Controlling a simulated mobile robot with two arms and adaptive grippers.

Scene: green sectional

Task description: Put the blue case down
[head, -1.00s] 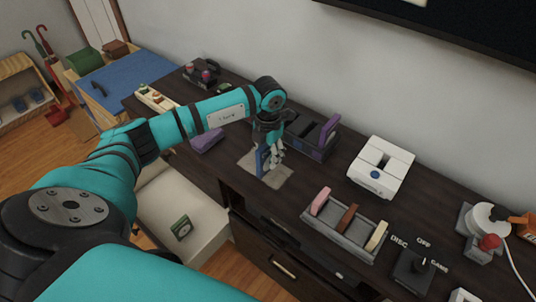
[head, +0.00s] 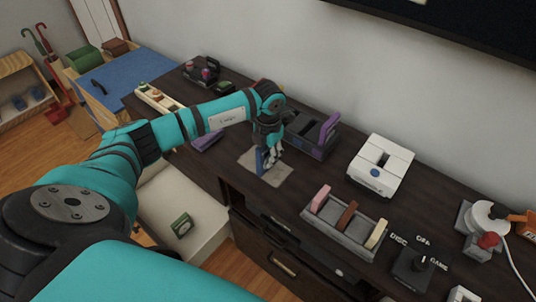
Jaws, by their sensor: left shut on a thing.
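The blue case (head: 260,161) is a small upright blue piece, mostly hidden behind the fingers of my left gripper (head: 270,158). My left gripper points down and is shut on it. The case stands over a light grey mat (head: 280,178) on the dark cabinet top; I cannot tell whether its lower edge touches the mat. My right gripper does not show.
Behind the gripper is a dark box with a purple upright piece (head: 329,128). A white console (head: 382,165) stands right of it. A grey rack (head: 340,235) holds pink, brown and cream cases. An open drawer (head: 205,225) holds a green item (head: 181,225).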

